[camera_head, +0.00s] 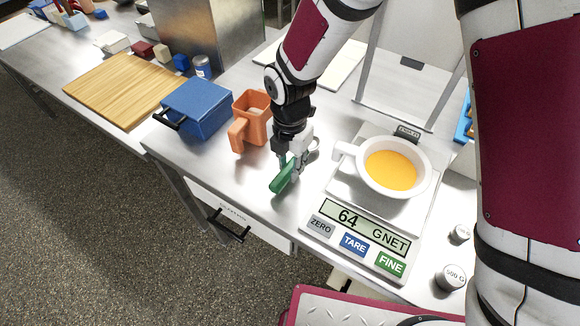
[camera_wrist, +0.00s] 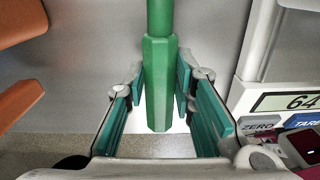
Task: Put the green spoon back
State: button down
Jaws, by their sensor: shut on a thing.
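The green spoon's handle (camera_head: 282,179) shows below my gripper (camera_head: 291,163) in the head view, tilted, near the front edge of the metal table. In the wrist view, the green handle (camera_wrist: 158,82) runs from the top edge down between the fingers of my gripper (camera_wrist: 160,88), which is shut on it. The spoon's bowl end cannot be made out clearly. I cannot tell whether the spoon touches the table.
An orange jug (camera_head: 252,120) stands just left of my gripper, beside a blue box (camera_head: 198,108). On the right, a scale (camera_head: 352,228) reading 64 holds a white cup (camera_head: 394,166) of orange liquid. Weights (camera_head: 451,277) stand further right. Bare table (camera_head: 230,172) lies at the front left.

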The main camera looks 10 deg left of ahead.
aim_at(289, 165)
jog(key=shift+f, duration=0.8)
jog(key=shift+f, duration=0.1)
jog(key=c, duration=1.3)
grip_release()
jog(key=shift+c, duration=0.2)
notch_tip(289, 165, up, 14)
jog(key=shift+a+f+b, duration=0.15)
jog(key=shift+a+b, duration=0.1)
jog(key=shift+b, duration=0.2)
jog(key=shift+w, duration=0.1)
